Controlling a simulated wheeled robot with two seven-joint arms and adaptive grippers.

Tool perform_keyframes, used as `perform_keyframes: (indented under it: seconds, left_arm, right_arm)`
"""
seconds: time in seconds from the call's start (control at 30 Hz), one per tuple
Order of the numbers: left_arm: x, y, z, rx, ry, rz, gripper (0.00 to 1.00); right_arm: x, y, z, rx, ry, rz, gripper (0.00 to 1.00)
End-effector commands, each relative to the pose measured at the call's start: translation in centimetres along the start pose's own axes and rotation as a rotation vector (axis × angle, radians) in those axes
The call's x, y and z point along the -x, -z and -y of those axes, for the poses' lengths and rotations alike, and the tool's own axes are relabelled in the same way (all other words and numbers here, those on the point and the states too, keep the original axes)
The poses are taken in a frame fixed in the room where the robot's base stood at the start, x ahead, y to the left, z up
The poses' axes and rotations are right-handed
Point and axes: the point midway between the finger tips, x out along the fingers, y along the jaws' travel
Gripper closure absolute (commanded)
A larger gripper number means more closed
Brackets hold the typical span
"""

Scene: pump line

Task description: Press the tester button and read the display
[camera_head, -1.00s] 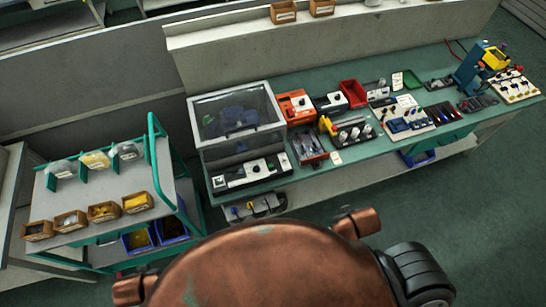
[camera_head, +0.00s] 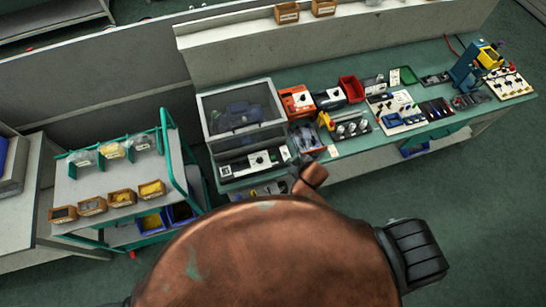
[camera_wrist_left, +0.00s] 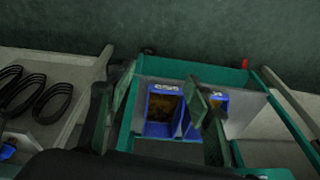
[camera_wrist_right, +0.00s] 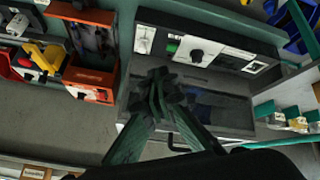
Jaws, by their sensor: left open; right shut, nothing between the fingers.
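A grey unit with a clear hood (camera_head: 243,113) stands on the bench; I take it as the tester. Its front panel (camera_head: 250,163) has a white plate, a black knob and small controls. In the right wrist view a green button (camera_wrist_right: 172,47) sits beside the black knob (camera_wrist_right: 197,55). My right gripper (camera_wrist_right: 160,82) is shut and empty, over the unit near the panel and apart from the button in the picture. In the head view it (camera_head: 303,160) is small at the panel's right end. My left gripper (camera_wrist_left: 165,82) is open and empty above the cart. No display reading is legible.
A green-framed cart (camera_head: 92,185) with small bins stands left of the bench. An orange box (camera_head: 297,102), a red bin (camera_head: 352,89) and a tool tray (camera_head: 307,138) lie right of the unit. Floor in front of the bench is clear.

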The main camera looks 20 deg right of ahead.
Motion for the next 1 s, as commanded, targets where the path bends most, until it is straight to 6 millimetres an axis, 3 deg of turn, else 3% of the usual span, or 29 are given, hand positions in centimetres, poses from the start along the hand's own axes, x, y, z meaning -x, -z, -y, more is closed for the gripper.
perform_keyframes:
  seconds: [0.03,0.1,0.2,0.3,0.43,0.6,1.0]
  left_arm:
    - [-2.3,-2.4,-0.4,-0.007,-0.005,0.023,0.53]
    - [-5.0,-5.4,-0.9,-0.016,-0.010,0.038,0.53]
    - [-7.9,-9.8,-1.4,-0.028,-0.016,0.059,0.53]
    - [-9.7,-13.8,-1.6,-0.039,-0.021,0.077,0.53]
    - [-10.8,-17.7,-1.8,-0.049,-0.025,0.092,0.53]
    - [-11.1,-19.9,-1.8,-0.056,-0.026,0.099,0.53]
    - [-11.2,-20.2,-1.8,-0.056,-0.027,0.101,0.53]
  right_arm:
    - [-1.4,1.5,0.1,0.057,-0.005,-0.024,1.00]
    - [-3.1,3.1,0.4,0.130,-0.007,-0.058,1.00]
    - [-5.4,5.0,0.6,0.230,-0.012,-0.099,1.00]
    - [-7.2,6.4,0.3,0.315,-0.021,-0.130,1.00]
    - [-8.7,7.4,-0.1,0.392,-0.029,-0.155,1.00]
    - [-9.6,8.0,-0.4,0.437,-0.032,-0.171,1.00]
    - [-9.7,8.0,-0.4,0.439,-0.033,-0.172,1.00]
